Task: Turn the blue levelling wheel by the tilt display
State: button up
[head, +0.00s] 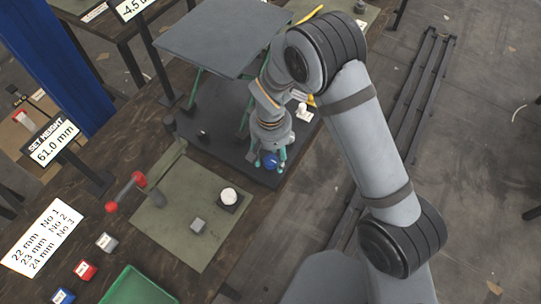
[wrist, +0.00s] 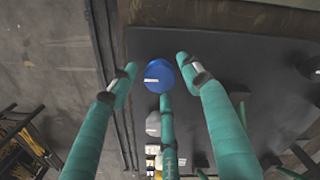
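The blue levelling wheel (wrist: 159,77) with a white mark on its face shows in the wrist view; in the head view it (head: 270,161) is partly hidden by my fingers. Whether any finger touches cannot be told. The tilt display (head: 131,8), cut off at the top of the head view, reads about -4.5.
A grey raised platform (head: 224,38) stands on a dark base beside my gripper. A height sign (head: 54,142) reads 61.0 mm. A green mat (head: 182,220) holds a white knob and grey block. A red-handled lever (head: 125,190) and green tray (head: 137,287) lie at lower left.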

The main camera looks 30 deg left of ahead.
jog(key=c, duration=1)
jog(key=shift+f+m+b, duration=0.1)
jog(key=shift+m+b, duration=0.2)
jog(key=shift+b, duration=0.2)
jog(key=m+b, duration=0.2)
jog(key=b, duration=0.1)
jog(key=shift+f+m, duration=0.2)
jog(key=shift+m, duration=0.2)
jog(key=m+b, duration=0.5)
jog(key=shift+b, duration=0.4)
jog(key=m+b, duration=0.3)
jog(key=m, duration=0.1)
jog(key=m+b, duration=0.3)
jog(key=shift+r+m, duration=0.1)
jog(key=shift+m, duration=0.3)
jog(key=m+b, duration=0.3)
jog(key=shift+r+m+b, duration=0.2)
jog(key=shift+m+b, duration=0.7)
jog(key=shift+m, duration=0.6)
